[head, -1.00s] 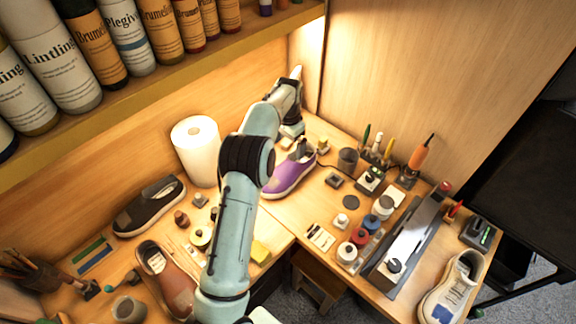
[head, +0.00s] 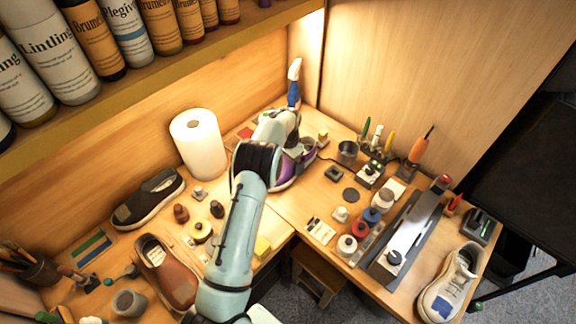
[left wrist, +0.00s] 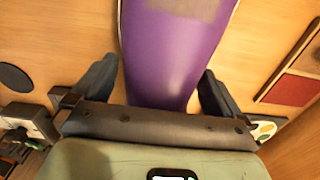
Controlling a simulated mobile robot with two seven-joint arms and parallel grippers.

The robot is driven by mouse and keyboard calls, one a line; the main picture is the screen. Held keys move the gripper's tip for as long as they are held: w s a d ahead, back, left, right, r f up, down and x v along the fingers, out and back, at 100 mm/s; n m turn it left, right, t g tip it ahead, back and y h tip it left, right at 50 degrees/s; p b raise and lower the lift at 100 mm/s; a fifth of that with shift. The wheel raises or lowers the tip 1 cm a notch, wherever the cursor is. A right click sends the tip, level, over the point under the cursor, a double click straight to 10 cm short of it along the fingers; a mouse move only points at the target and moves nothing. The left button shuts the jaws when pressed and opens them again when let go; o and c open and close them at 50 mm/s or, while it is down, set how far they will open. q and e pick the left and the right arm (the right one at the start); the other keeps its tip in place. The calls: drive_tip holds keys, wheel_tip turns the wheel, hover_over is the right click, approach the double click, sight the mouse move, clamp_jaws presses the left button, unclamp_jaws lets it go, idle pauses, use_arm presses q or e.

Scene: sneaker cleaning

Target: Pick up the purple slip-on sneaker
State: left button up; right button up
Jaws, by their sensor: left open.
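The purple slip-on sneaker (head: 284,173) lies on the bench behind the gap between the two tabletops, partly covered by my left arm in the head view. In the left wrist view the sneaker (left wrist: 172,55) fills the upper middle, purple with a greyish patch at the top edge. My left gripper (left wrist: 158,74) is open, with one dark finger on each side of the sneaker's purple end. I cannot tell whether the fingers touch it. In the head view the fingers are mostly hidden by my arm. My right gripper is not in view.
A white paper roll (head: 198,144) stands left of my arm. A metal cup (head: 347,152) and a tool holder with an orange-handled tool (head: 421,146) are to the right. A black shoe (head: 149,199), a brown shoe (head: 168,270) and a white sneaker (head: 449,284) lie around.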

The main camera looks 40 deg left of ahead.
use_arm(q)
drive_tip(key=c, duration=1.1)
